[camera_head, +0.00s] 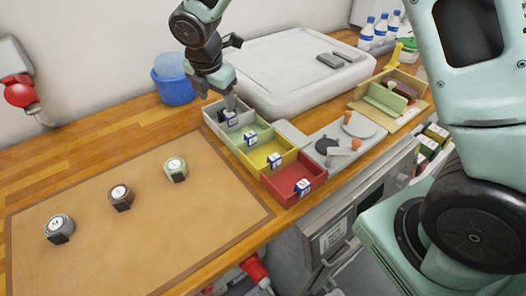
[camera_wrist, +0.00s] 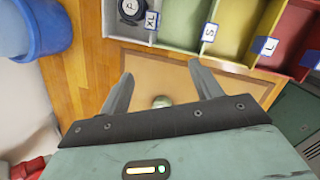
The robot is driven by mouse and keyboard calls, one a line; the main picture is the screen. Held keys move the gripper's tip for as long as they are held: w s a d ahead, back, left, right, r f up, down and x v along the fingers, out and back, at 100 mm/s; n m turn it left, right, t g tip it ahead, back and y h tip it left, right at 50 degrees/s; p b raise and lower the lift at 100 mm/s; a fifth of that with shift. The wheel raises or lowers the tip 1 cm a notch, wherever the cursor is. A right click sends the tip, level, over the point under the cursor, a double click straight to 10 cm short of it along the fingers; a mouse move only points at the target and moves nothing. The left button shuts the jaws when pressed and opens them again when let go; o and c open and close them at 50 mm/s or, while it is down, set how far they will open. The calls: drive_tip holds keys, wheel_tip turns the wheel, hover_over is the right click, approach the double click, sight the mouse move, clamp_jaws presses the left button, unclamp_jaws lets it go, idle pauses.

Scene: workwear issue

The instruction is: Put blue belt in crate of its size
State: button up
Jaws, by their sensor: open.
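In the wrist view a very dark rolled belt (camera_wrist: 130,10) with a round face reading roughly XL lies inside the grey crate (camera_wrist: 178,8), which has an XL tag. Its colour is dark enough that I cannot tell blue from black. My gripper (camera_wrist: 162,88) is open and empty, above and beside the crates. In the head view it hangs over the grey crate (camera_head: 211,116), partly hiding its inside. On the brown mat (camera_head: 150,235) sit a dark grey rolled belt (camera_head: 59,230), a brown one (camera_head: 121,199) and a pale green one (camera_head: 176,169).
A green crate (camera_head: 234,138), yellow crate (camera_head: 259,160) and red crate (camera_head: 282,190) continue the row, each with a tag; the green one reads S, the yellow one L. A blue bucket (camera_head: 172,88) stands behind. A white case (camera_head: 290,75) lies beyond the crates.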

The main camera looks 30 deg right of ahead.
drive_tip(key=s+r+m+g+y, duration=0.1)
drive_tip(key=s+m, duration=0.7)
drive_tip(key=s, duration=0.8)
drive_tip(key=s+r+m+g+y, duration=0.1)
drive_tip(key=s+r+m, duration=0.3)
drive_tip(key=s+m, duration=0.5)
drive_tip(key=s, duration=0.7)
drive_tip(key=shift+s+a+g, duration=0.2)
drive_tip(key=shift+g, duration=0.2)
